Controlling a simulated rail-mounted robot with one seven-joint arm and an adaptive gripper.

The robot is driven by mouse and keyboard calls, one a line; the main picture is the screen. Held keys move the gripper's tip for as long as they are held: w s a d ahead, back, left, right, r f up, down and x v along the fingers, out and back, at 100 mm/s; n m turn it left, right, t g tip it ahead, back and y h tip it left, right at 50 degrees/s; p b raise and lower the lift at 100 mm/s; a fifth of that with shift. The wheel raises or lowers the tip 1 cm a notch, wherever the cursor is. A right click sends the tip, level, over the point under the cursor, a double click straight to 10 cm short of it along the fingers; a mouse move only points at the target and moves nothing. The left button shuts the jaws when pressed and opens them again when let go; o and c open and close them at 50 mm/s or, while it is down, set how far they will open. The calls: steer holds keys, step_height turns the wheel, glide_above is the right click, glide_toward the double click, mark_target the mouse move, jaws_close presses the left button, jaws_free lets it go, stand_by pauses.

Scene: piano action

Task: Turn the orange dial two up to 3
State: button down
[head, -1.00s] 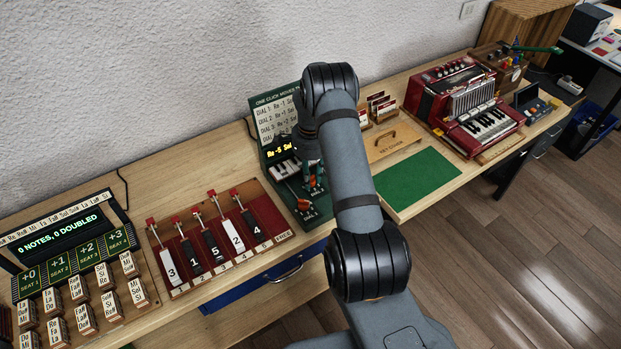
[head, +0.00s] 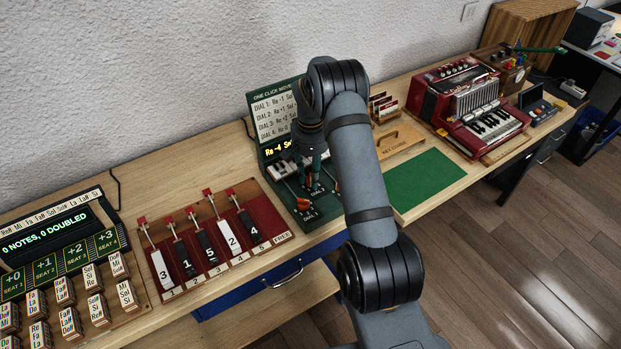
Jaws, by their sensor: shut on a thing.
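The dark green dial box (head: 264,150) stands at the back of the bench, with a printed list of dial moves and a lit yellow display reading about "Re -4 Sol". One orange dial pointer (head: 303,203) shows at its front left. My gripper (head: 313,186) points down over the panel, shut on another orange dial behind that one. The fingers and arm hide most of the held dial, its number marks and the panel's right side. I cannot read which setting it points to.
Left of the box is a red rack (head: 212,245) of numbered keys with upright levers. Further left are a note display (head: 50,232) and several lettered blocks. To the right lie a wooden key cover (head: 398,140), a green mat (head: 425,180) and a red accordion (head: 468,100).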

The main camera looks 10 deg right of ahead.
steer(key=n, duration=0.3)
steer(key=shift+n, duration=0.4)
steer(key=n, duration=0.3)
steer(key=shift+n+b, duration=0.3)
steer(key=shift+b, duration=0.05)
steer(key=n, duration=0.3)
steer(key=shift+r+n, duration=0.1)
steer(key=shift+n, duration=2.3)
steer(key=shift+w, duration=0.1)
steer(key=c, duration=1.7)
jaws_free()
